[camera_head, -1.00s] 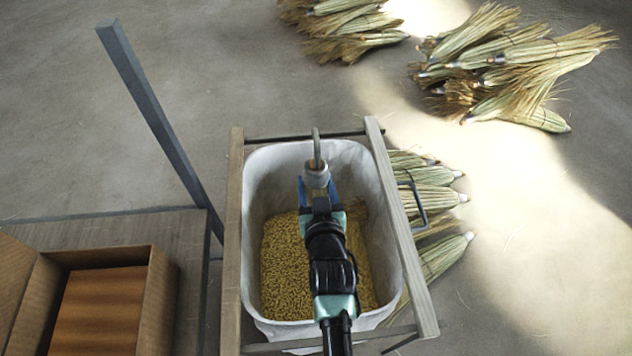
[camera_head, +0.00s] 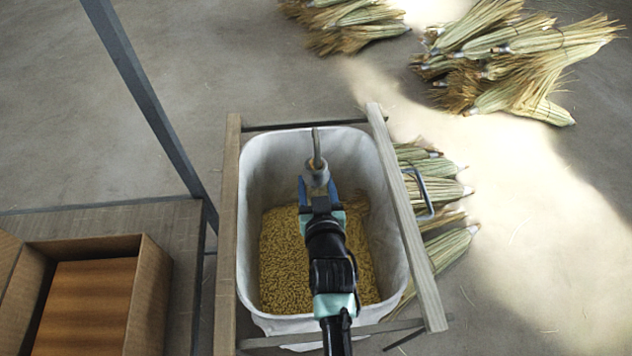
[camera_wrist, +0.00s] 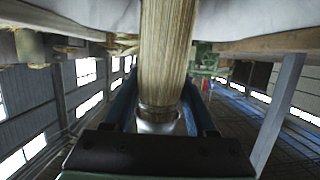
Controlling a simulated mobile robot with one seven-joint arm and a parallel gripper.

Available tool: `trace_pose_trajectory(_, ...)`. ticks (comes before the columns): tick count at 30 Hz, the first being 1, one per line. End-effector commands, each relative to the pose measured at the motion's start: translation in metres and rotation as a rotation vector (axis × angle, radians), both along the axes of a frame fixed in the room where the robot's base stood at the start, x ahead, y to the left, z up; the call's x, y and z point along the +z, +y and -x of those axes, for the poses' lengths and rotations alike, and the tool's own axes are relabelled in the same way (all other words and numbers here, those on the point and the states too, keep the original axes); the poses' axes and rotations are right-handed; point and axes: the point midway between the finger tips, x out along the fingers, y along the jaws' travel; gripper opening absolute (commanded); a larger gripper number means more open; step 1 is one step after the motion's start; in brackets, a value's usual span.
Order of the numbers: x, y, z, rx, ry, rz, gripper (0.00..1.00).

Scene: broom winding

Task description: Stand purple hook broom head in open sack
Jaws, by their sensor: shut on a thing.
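The open sack (camera_head: 262,172) is a white cloth bin in a wooden frame, with yellow grain-like fill (camera_head: 285,270) at its bottom. My gripper (camera_head: 318,186) is over the sack's opening and shut on the broom head, its blue fingers either side of the grey cap. The hook (camera_head: 317,146) points up from the cap and looks grey; I see no purple. In the wrist view the broom head's straw (camera_wrist: 166,45) runs from the metal cap towards the white sack cloth (camera_wrist: 75,20). The straw's tips are hidden, so I cannot tell whether they touch the fill.
Wooden rails (camera_head: 405,215) flank the sack. Several broom heads (camera_head: 440,190) lie on the floor at its right. More broom piles (camera_head: 520,60) lie behind. A grey post (camera_head: 150,95) and an open box (camera_head: 145,300) stand left.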

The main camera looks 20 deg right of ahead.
Motion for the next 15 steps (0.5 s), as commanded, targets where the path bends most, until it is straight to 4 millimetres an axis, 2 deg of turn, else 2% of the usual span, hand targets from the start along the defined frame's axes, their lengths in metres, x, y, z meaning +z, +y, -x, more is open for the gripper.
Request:
trace_pose_trajectory(2, 0.0023, -0.0002, -0.0008, 0.0, -0.005, 0.001, 0.0)
trace_pose_trajectory(3, 0.0023, -0.0003, -0.0007, 0.0, -0.005, 0.001, 0.58)
trace_pose_trajectory(9, 0.0016, -0.0002, -0.0006, 0.0, -0.003, 0.001, 0.92)
trace_pose_trajectory(15, 0.0008, -0.0001, -0.0002, 0.0, -0.001, 0.0, 0.92)
